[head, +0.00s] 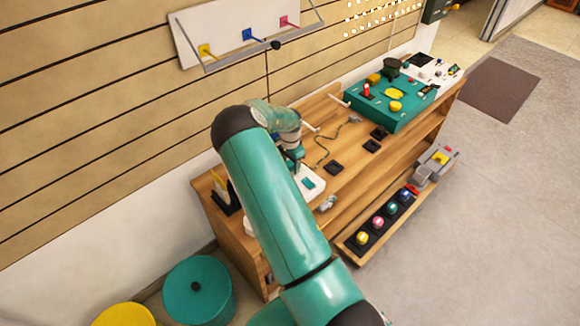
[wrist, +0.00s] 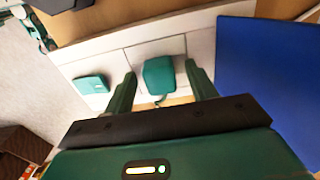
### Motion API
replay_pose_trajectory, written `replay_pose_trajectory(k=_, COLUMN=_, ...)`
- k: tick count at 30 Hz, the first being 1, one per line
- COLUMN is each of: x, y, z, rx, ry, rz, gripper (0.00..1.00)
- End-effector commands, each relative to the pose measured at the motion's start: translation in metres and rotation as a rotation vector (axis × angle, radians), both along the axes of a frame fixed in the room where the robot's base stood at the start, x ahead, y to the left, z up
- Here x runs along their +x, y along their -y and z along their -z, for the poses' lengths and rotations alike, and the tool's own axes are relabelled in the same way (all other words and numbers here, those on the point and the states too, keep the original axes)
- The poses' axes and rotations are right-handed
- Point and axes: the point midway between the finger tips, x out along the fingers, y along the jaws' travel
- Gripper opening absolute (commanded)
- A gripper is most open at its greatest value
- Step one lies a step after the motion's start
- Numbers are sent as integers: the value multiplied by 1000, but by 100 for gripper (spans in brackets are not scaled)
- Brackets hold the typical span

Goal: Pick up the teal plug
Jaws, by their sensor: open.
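The teal plug (wrist: 160,76) shows in the wrist view as a rounded teal block with a darker teal piece below it, over a white board (wrist: 115,66). My gripper (wrist: 161,72) is open, its two dark green fingers on either side of the plug with a visible gap at each side. I cannot tell how far below the fingertips the plug is. In the head view my gripper (head: 296,158) is over the wooden bench (head: 340,190), and my arm hides the plug there. A flat teal square (wrist: 92,84) lies left of the plug.
A blue panel (wrist: 270,75) is close on the right in the wrist view. On the bench stand a teal box with knobs (head: 390,105) and small black sockets (head: 335,167). A lower shelf holds a row of coloured buttons (head: 378,222). Floor at right is clear.

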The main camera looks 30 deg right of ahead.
Motion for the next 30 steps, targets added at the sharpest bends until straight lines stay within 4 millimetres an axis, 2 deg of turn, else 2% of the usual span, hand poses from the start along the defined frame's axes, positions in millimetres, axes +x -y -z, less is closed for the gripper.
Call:
replay_pose_trajectory(k=7, x=0, y=0, z=2, rx=-1, ry=1, rz=0, gripper=56)
replay_pose_trajectory(k=12, x=0, y=0, z=2, rx=-1, ry=1, rz=0, gripper=23)
replay_pose_trajectory(k=14, x=0, y=0, z=2, rx=-1, ry=1, rz=0, gripper=11)
replay_pose_trajectory(k=15, x=0, y=0, z=2, rx=-1, ry=1, rz=0, gripper=9)
replay_pose_trajectory(k=24, x=0, y=0, z=0, rx=0, ry=1, rz=0, gripper=8)
replay_pose_trajectory(k=30, x=1, y=0, z=-16, rx=-1, ry=2, rz=-1, gripper=8)
